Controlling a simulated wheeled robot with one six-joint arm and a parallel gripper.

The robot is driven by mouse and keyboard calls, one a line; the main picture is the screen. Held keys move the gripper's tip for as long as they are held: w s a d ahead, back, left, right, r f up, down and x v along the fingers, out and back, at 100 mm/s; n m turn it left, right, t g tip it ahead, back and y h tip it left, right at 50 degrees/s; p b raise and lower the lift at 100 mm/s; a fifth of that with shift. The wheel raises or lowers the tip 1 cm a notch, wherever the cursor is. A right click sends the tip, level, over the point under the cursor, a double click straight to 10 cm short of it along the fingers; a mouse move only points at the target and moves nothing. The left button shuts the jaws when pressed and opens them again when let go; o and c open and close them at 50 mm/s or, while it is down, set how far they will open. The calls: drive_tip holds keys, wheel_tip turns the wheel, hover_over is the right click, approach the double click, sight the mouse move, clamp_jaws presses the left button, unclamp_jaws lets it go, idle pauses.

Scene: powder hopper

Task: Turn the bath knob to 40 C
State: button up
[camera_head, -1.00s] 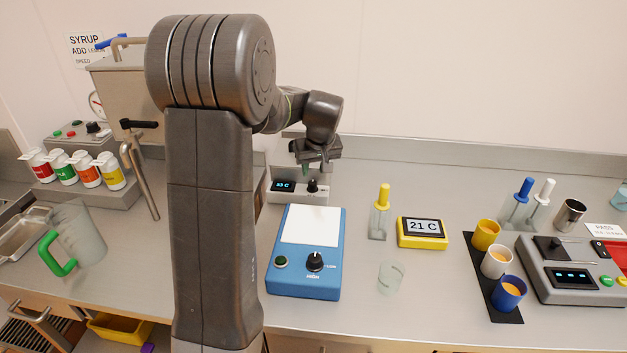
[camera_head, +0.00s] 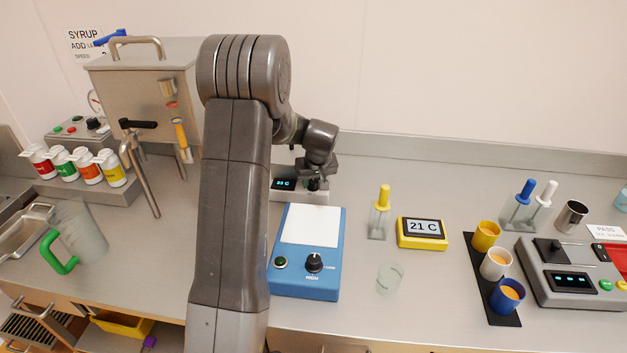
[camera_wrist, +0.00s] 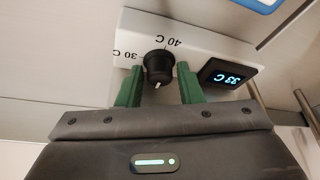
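The bath's control box (camera_head: 301,196) is a pale box behind the blue unit. In the wrist view its black knob (camera_wrist: 158,66) shows with a white mark at its lower edge. Labels 30 C (camera_wrist: 124,54) and 40 C (camera_wrist: 172,42) are printed beside and above it, tilted or upside down. The lit display (camera_wrist: 232,75) appears to read 33 C. My gripper (camera_wrist: 159,80) has its green fingers on either side of the knob, with a small gap visible on each side. In the head view my gripper (camera_head: 318,178) is at the knob and mostly hides it.
A blue unit (camera_head: 306,259) with a white top and black dial stands just in front. A steel hopper (camera_head: 145,88) stands left, behind my arm. Bench space right of the box is clear.

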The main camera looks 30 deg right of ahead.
drive_tip(key=c, duration=0.7)
drive_tip(key=m+h+b, duration=0.1)
drive_tip(key=m+b, duration=0.1)
drive_tip(key=m+g+b, duration=0.1)
drive_tip(key=m, duration=0.2)
drive_tip(key=shift+w+a+f+h+b, duration=0.1)
drive_tip(key=shift+w+f+h+b, duration=0.1)
drive_tip(key=shift+h+b, duration=0.2)
drive_tip(key=m+g+b, duration=0.1)
drive_tip(key=m+b, duration=0.2)
drive_tip(key=m, duration=0.1)
drive_tip(key=shift+r+h+b, duration=0.1)
drive_tip(key=shift+h+b, duration=0.25)
drive_tip(key=shift+h, duration=0.05)
drive_tip(key=shift+r, duration=0.1)
drive_tip(key=shift+g, duration=0.3)
drive_tip(key=o, duration=0.7)
drive_tip(key=shift+a, duration=0.1)
